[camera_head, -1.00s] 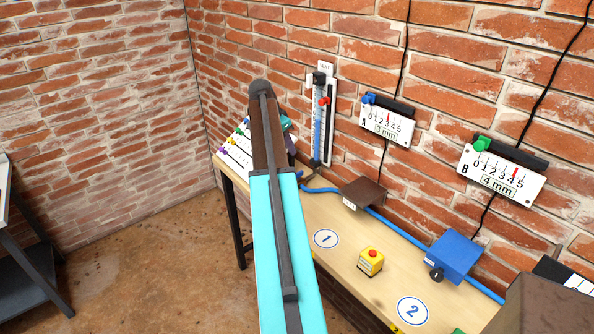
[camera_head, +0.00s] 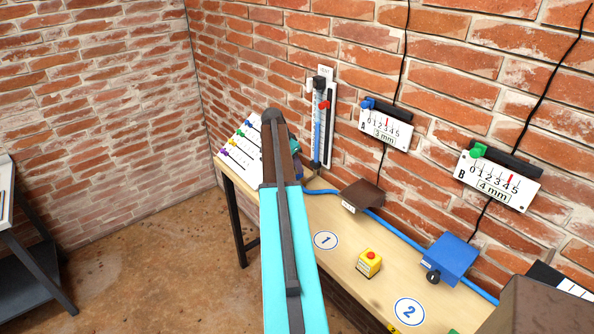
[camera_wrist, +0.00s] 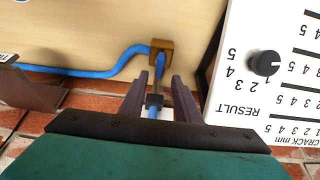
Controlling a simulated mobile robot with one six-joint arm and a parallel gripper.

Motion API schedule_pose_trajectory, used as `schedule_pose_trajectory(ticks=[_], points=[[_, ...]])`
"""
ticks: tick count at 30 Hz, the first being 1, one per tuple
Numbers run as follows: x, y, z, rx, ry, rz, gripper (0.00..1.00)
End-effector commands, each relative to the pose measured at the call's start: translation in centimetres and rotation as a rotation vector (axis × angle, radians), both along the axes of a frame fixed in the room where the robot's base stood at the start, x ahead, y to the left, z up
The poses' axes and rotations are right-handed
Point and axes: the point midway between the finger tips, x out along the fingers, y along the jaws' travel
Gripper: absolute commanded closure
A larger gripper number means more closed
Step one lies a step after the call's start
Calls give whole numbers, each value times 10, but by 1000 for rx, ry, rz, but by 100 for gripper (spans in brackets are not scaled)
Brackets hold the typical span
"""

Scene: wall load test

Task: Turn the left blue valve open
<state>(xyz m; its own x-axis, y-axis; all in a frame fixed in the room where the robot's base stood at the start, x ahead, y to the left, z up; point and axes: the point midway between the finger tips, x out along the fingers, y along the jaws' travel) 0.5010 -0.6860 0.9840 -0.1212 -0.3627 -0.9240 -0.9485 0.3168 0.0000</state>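In the wrist view my gripper (camera_wrist: 158,84) is open, its two dark fingers apart. Between them in the picture show a black cap (camera_wrist: 154,100) and a blue part, apparently of the upright tube gauge (camera_head: 318,125); I cannot tell the depth or any contact. Beyond the fingertips a brass fitting (camera_wrist: 161,47) sits on the wooden bench where the blue hose (camera_wrist: 95,72) ends. No part is clearly recognisable as the left blue valve. In the head view my arm hides the gripper's fingers.
A white panel with a black knob (camera_wrist: 264,63) stands close on the right in the wrist view. A brown box (camera_head: 361,196), yellow button box (camera_head: 369,262) and blue box with a knob (camera_head: 449,258) stand along the bench. The brick wall is close behind.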

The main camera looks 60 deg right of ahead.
Motion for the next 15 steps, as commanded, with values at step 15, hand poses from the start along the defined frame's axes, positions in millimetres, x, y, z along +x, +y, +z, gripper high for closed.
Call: schedule_pose_trajectory(ticks=[15], points=[[-5,-15,-37,0,0,-1,70]])
